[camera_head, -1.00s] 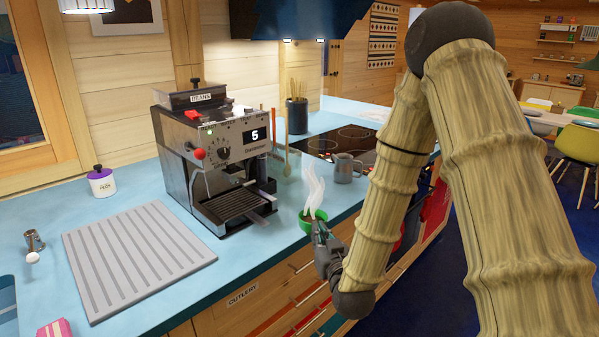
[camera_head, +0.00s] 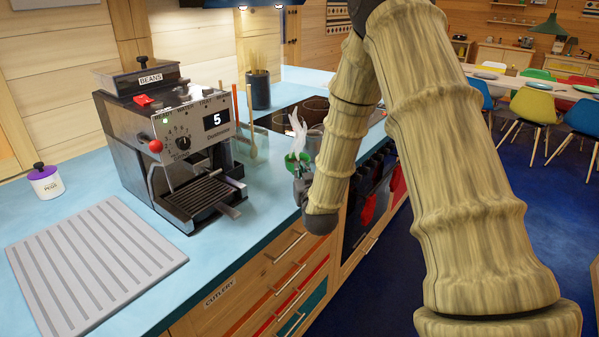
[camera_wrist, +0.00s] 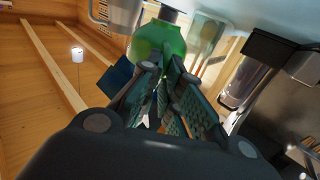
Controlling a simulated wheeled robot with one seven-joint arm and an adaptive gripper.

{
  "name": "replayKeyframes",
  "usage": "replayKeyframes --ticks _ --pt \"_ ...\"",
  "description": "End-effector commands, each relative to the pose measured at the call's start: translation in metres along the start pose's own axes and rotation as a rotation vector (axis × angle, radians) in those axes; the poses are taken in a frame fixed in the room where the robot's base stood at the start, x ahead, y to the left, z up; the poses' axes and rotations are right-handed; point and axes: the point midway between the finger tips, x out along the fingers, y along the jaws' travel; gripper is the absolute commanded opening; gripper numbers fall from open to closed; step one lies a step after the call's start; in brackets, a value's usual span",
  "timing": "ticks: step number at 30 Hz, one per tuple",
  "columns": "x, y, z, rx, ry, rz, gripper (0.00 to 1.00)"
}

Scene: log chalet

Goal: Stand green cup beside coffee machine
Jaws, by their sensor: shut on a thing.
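The green cup (camera_head: 297,166) is small, with white steam rising from it. My gripper (camera_head: 302,184) is shut on it near the counter's front edge, right of the coffee machine; my arm hides part of the gripper. In the wrist view the cup (camera_wrist: 160,40) lies between and beyond my fingertips (camera_wrist: 167,70). I cannot tell whether the cup touches the counter. The coffee machine (camera_head: 185,135) is black and silver with a "5" display and stands on the blue counter (camera_head: 255,205). It also shows at the right of the wrist view (camera_wrist: 285,95).
A grey mug (camera_head: 313,142) stands behind the cup, partly hidden by my arm. Wooden utensils (camera_head: 251,125) and a dark stick holder (camera_head: 258,90) stand right of the machine. A ridged grey mat (camera_head: 90,265) lies left. Bare counter shows between machine and cup.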

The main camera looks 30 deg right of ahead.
Motion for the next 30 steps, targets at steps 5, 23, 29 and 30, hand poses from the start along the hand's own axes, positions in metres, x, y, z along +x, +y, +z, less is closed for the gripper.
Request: replayKeyframes --ticks 5,23,29,30 --pt "0.03 0.006 0.001 0.0 0.001 0.001 0.0" --pt "0.052 0.009 0.029 0.0 -0.001 0.001 0.0" --pt "0.052 0.009 0.039 0.0 0.001 0.001 0.0" --pt "0.052 0.009 0.039 0.0 0.001 0.001 0.0"
